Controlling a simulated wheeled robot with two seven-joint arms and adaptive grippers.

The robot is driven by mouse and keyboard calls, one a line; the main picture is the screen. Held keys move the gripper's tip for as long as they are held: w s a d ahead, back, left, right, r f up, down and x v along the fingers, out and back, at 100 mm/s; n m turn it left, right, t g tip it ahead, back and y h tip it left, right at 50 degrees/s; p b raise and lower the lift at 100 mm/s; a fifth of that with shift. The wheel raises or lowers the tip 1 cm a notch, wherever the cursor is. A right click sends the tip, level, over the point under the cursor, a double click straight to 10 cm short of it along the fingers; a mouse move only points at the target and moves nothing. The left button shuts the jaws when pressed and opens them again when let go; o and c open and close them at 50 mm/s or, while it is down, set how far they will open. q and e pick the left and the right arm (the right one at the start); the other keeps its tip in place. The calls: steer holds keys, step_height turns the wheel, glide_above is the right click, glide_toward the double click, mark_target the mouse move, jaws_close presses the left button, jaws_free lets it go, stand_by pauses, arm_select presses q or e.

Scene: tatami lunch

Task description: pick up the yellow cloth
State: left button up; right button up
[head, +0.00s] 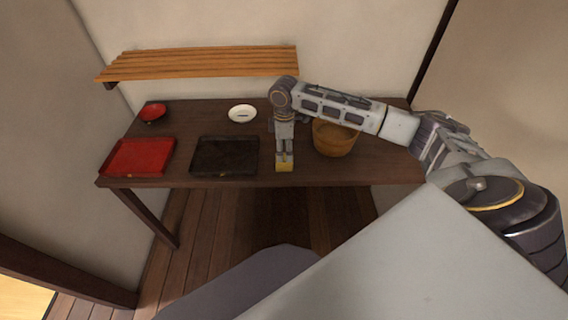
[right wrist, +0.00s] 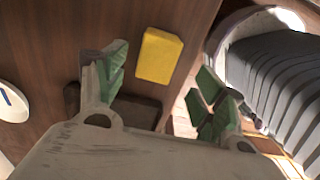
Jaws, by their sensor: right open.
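The yellow cloth (head: 285,167) lies on the dark wooden table near its front edge, right of the black tray. In the right wrist view the cloth (right wrist: 159,56) is a folded yellow block between and beyond my spread fingers. My right gripper (head: 285,155) points down just above the cloth in the head view and partly covers it. In the right wrist view my right gripper (right wrist: 165,85) is open, with green finger pads and nothing between them. I cannot tell if the fingers touch the cloth. My left gripper is in no view.
The table (head: 330,175) also holds a red tray (head: 140,157), a black tray (head: 225,155), a red bowl (head: 153,112), a white dish (head: 242,113) and a wooden tub (head: 335,138) right of my gripper. A slatted shelf (head: 200,62) is on the wall above.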

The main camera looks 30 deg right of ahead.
mark_target(284, 158)
step_height(284, 158, down, 2)
steer(key=shift+f, duration=0.25)
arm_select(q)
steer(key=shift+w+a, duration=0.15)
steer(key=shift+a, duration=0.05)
arm_select(e)
steer(key=shift+f, duration=0.1)
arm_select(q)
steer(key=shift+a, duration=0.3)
arm_select(e)
steer(key=shift+f, duration=0.2)
step_height(284, 158, down, 4)
steer(key=shift+w+f, duration=0.1)
steer(key=shift+w, duration=0.05)
steer(key=shift+f, duration=0.2)
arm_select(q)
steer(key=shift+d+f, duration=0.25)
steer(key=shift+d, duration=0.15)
arm_select(e)
steer(key=shift+f, duration=0.1)
